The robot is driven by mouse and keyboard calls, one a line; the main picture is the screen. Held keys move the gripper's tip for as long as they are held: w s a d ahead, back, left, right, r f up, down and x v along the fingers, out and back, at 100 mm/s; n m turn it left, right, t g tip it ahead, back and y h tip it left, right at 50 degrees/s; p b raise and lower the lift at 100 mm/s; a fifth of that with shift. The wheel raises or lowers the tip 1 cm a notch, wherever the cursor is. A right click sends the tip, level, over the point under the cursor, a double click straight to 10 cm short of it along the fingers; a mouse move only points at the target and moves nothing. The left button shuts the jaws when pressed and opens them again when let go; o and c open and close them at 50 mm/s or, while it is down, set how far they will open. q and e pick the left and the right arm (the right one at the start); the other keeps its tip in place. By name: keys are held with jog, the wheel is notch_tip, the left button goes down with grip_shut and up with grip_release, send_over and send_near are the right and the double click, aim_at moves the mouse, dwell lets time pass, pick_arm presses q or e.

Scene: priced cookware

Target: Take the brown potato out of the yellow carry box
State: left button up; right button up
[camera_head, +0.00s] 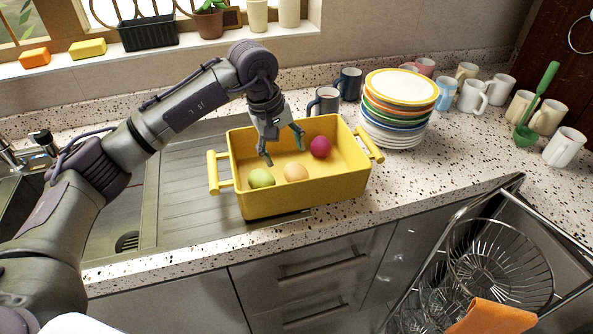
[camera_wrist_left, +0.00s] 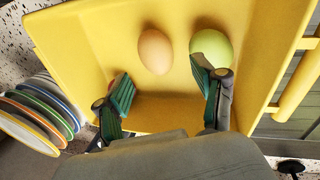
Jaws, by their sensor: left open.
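The yellow carry box (camera_head: 300,200) stands on the counter, partly over the sink's drainboard. It holds a light brown, egg-shaped potato (camera_head: 296,172), a green round item (camera_head: 261,178) and a dark red round item (camera_head: 320,147). My left gripper (camera_head: 281,146) points down into the box, open and empty, behind the potato. In the left wrist view the potato (camera_wrist_left: 155,51) lies beyond the open fingers (camera_wrist_left: 165,95), apart from them. The green item (camera_wrist_left: 212,46) is beside it, partly covered by one finger. My right gripper is not in view.
A stack of plates (camera_head: 398,110) stands close to the box's right handle. Dark mugs (camera_head: 324,101) stand behind the box, and several pale mugs (camera_head: 472,96) at the back right. An open dishwasher rack (camera_head: 500,265) is at lower right.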

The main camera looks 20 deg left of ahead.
aim_at(292, 167)
pick_arm(q)
jog(key=x, duration=0.3)
jog(key=shift+w, duration=0.3)
jog(key=shift+p+x, duration=0.7)
jog(key=shift+x, duration=0.2)
jog(key=x, duration=0.2)
jog(key=p+x, duration=0.1)
jog(key=x, duration=0.1)
jog(key=shift+w+r, duration=0.1)
jog(key=shift+w, duration=0.15)
jog(key=shift+s, duration=0.1)
jog(key=c, duration=1)
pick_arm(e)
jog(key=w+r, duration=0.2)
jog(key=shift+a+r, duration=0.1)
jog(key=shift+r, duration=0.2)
